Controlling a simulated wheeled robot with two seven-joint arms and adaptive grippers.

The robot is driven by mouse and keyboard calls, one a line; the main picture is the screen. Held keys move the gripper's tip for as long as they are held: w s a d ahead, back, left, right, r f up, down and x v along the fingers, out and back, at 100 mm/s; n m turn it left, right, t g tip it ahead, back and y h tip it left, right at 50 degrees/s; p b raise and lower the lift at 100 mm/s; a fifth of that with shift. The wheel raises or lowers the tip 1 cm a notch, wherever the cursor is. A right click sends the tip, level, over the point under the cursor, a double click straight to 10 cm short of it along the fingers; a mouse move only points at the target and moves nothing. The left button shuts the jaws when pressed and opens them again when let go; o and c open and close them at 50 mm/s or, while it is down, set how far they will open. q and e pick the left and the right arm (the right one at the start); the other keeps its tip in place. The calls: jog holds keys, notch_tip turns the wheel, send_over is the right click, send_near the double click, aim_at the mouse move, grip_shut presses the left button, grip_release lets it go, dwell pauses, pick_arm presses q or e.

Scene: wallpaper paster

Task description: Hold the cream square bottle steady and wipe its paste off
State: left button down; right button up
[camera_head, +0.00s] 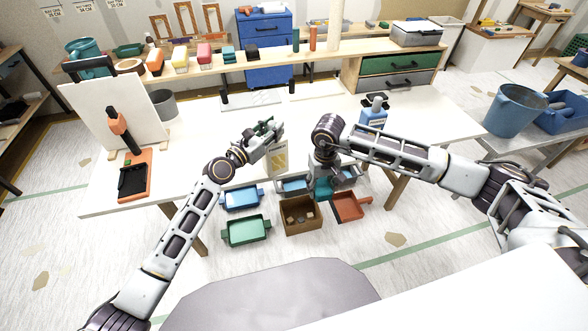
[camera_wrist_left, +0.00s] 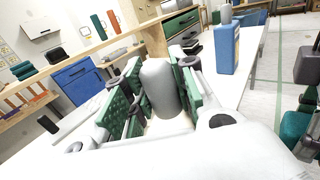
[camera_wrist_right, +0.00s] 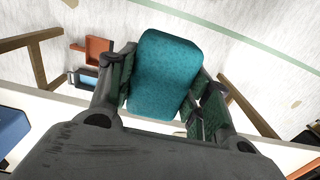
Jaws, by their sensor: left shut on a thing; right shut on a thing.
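The cream square bottle (camera_head: 279,162), with a yellowish front, is upright at the front edge of the white table. My left gripper (camera_head: 266,133) is shut around its top; a pale rounded top (camera_wrist_left: 162,88) sits between the green finger pads in the left wrist view. I cannot tell whether the bottle's base rests on the table, or where paste lies on it. My right gripper (camera_head: 330,172) is shut on a teal sponge (camera_wrist_right: 162,75), just right of the bottle. In the head view the sponge (camera_head: 322,188) is partly hidden by the gripper.
A blue bottle (camera_head: 372,119) stands to the right, behind my right arm. Blue, green (camera_head: 246,231) and orange (camera_head: 349,206) trays and a brown box (camera_head: 303,228) lie below the table's front edge. A white board (camera_head: 118,105) stands at the left. Table space behind the bottle is clear.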

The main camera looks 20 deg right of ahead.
jog(key=shift+a+f, duration=0.3)
jog(key=shift+a, duration=0.35)
jog(key=shift+w+a+m+t+y, duration=0.8)
jog(key=shift+a+m+t+y, duration=2.85)
jog(key=shift+a, duration=7.3)
jog(key=s+d+f+m+t+h, duration=0.1)
jog(key=d+f+m+t+h, duration=0.1)
jog(key=d+m+t, duration=0.8)
jog(key=shift+d+h, duration=0.75)
jog(key=shift+d, duration=1.65)
